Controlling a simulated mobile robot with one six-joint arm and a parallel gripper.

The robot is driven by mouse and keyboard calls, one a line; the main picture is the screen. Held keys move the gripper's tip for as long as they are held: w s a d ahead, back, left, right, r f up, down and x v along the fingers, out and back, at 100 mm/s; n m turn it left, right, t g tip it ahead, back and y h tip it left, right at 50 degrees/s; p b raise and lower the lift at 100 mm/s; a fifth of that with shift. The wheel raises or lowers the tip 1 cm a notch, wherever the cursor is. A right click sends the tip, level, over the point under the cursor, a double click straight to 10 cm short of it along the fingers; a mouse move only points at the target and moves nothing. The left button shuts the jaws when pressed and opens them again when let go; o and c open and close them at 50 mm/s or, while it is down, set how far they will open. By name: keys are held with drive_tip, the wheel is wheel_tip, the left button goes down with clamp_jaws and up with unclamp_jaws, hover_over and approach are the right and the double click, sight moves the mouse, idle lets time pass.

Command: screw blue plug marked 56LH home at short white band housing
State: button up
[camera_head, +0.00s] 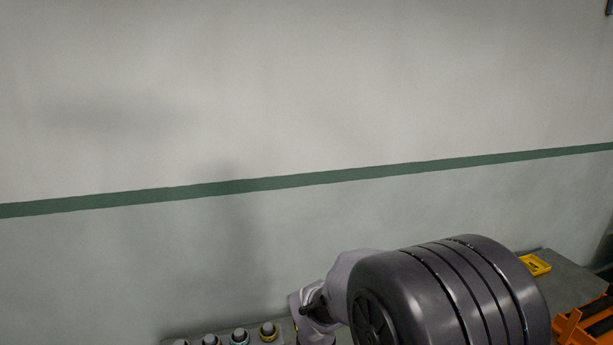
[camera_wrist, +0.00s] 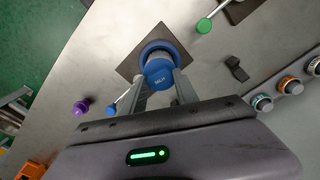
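In the wrist view, a blue plug (camera_wrist: 160,76) with small pale lettering on its end face sits between the two fingers of my gripper (camera_wrist: 161,84). The fingers lie against both sides of it, so the gripper looks shut on it. Just beyond the plug is a rounded blue body with a pale rim (camera_wrist: 158,48), over a dark square plate (camera_wrist: 131,66) on the bench. The plug overlaps it, so I cannot tell whether they touch or how deep it sits. No short white band is clearly readable. The head view does not show the gripper's fingers.
A green knob (camera_wrist: 204,26) on a bar, a purple knob (camera_wrist: 81,107) and a blue knob (camera_wrist: 111,111) stand around the plate. A black block (camera_wrist: 236,68) and a row of round fittings (camera_wrist: 290,86) lie right. In the head view, a yellow tray (camera_head: 536,264) sits near an orange rack (camera_head: 584,328).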

clamp_jaws()
drive_tip(key=n+p, duration=0.2)
drive_tip(key=n, duration=0.1)
drive_tip(key=shift+r+n, duration=0.25)
drive_tip(key=shift+n, duration=0.05)
drive_tip(key=shift+n+p, duration=0.35)
drive_tip(key=shift+n, duration=0.75)
drive_tip(key=n+p, duration=0.1)
drive_tip(key=n, duration=0.3)
drive_tip(key=shift+n+p, duration=0.3)
drive_tip(key=shift+p, duration=0.05)
drive_tip(key=n+p, duration=0.1)
drive_tip(key=n, duration=0.2)
drive_tip(key=shift+f, duration=0.15)
drive_tip(key=shift+f+n, duration=0.15)
drive_tip(key=shift+n, duration=0.35)
